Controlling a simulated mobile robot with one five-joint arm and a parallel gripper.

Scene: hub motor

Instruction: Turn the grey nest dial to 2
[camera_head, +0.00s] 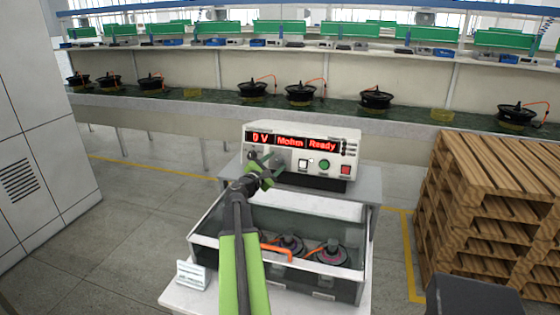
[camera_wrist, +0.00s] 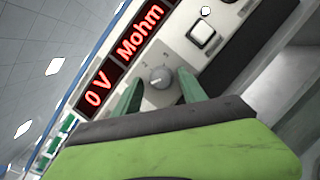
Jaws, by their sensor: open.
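A white tester box (camera_head: 345,140) stands on the bench, its red display reading "0 V", "Mohm" and "Ready". In the wrist view a small grey dial (camera_wrist: 158,77) sits on its front panel below the display, with tiny marks around it. The marks and the dial's setting are too small to read, so I cannot tell whether it is at 2. My gripper (camera_head: 268,172) is open in front of the panel's left part and partly covers it. In the wrist view its two green fingers (camera_wrist: 159,88) stand on either side of the dial; contact is not clear.
A white button (camera_head: 302,165), a green button (camera_head: 324,165) and a red button (camera_head: 345,169) lie right of the gripper. An open metal case (camera_head: 205,232) holding hub motors (camera_head: 328,254) stands below the arm. Wooden pallets (camera_head: 500,160) are stacked at the right.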

